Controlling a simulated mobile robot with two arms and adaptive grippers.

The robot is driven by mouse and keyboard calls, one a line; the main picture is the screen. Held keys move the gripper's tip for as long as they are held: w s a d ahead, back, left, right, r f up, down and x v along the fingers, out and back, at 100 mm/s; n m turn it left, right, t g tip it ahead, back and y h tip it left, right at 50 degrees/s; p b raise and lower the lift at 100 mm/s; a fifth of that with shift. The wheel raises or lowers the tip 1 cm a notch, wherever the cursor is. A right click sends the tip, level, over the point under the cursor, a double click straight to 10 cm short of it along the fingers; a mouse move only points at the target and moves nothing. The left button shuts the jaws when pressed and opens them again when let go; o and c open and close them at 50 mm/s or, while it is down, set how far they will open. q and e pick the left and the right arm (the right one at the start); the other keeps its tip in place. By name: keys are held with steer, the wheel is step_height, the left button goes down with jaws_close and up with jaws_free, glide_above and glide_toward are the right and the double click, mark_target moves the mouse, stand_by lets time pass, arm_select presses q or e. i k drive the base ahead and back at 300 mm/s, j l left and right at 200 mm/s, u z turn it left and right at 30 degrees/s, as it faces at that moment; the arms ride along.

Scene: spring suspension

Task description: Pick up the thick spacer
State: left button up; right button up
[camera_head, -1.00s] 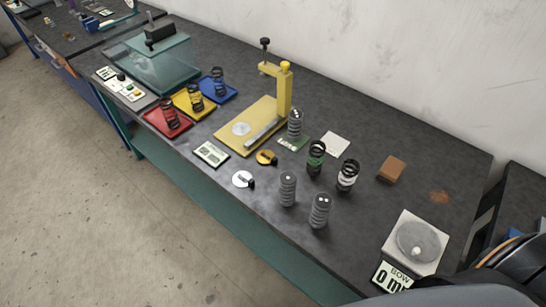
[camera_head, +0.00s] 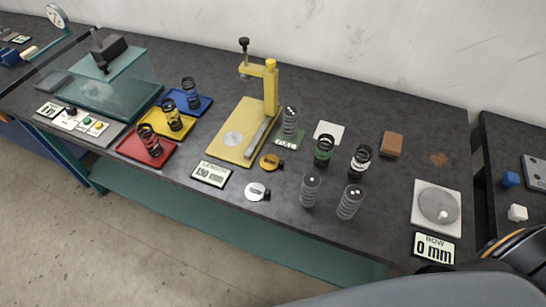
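Two small flat discs with dark tabs lie near the bench's front edge: a yellow disc (camera_head: 269,161) beside the press base, and a white disc (camera_head: 255,189) nearer the edge. Their lettering is too small to read, and I cannot tell whether either is the thick spacer. A blue block (camera_head: 510,179) and a white block (camera_head: 517,212) sit on the separate bench at right. Neither of my grippers is in view; only parts of my own body show at the lower right.
A yellow press (camera_head: 270,95) stands mid-bench. Red (camera_head: 128,146), yellow and blue trays lie left. A gap separates the benches.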

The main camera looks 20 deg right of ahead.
mark_target(268, 163)
steer(key=i+j+z, duration=0.1)
steer(key=j+z, duration=0.25)
steer(key=j, duration=0.25)
steer(key=j+z, duration=0.4)
steer(key=j, duration=0.25)
steer(key=i, duration=0.05)
